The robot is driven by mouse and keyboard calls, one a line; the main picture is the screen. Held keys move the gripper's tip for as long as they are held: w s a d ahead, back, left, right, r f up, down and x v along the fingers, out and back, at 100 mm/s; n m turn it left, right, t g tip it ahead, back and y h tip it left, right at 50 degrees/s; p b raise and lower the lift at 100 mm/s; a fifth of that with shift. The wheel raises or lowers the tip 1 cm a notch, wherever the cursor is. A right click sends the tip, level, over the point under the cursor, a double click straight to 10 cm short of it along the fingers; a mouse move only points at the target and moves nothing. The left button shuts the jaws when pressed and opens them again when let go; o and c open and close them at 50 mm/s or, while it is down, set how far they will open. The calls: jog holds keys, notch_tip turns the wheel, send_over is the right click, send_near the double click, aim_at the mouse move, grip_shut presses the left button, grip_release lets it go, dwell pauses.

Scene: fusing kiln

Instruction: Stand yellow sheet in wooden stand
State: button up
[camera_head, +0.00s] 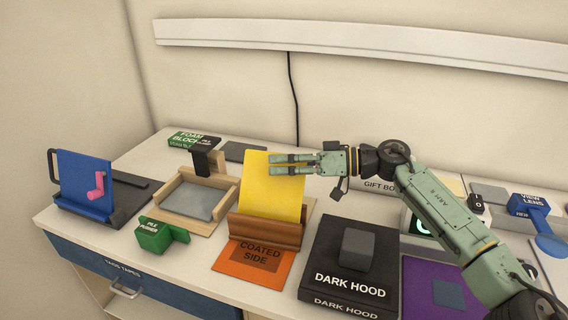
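The yellow sheet (270,195) stands upright, leaning slightly back, with its lower edge in the slot of the brown wooden stand (265,233). My gripper (274,164) reaches in from the right at the sheet's upper right part. Its two fingers lie one above the other in the picture, with a narrow gap between them, and overlap the sheet. It looks open; whether a finger touches the sheet is not clear. The sheet's bottom edge is hidden by the stand.
An orange card marked "COATED SIDE" (235,262) lies at the stand's front. A "DARK HOOD" box (320,268) is right of it, a green block (155,236) and wooden tray (168,208) left. A blue upright panel (82,178) stands far left.

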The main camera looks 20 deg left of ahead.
jog(key=shift+f, duration=0.1)
jog(key=w+d+r, duration=0.1)
jog(key=d, duration=1)
jog(key=shift+w+d+r, duration=0.35)
jog(key=shift+d+r, duration=0.05)
jog(key=shift+f, duration=0.1)
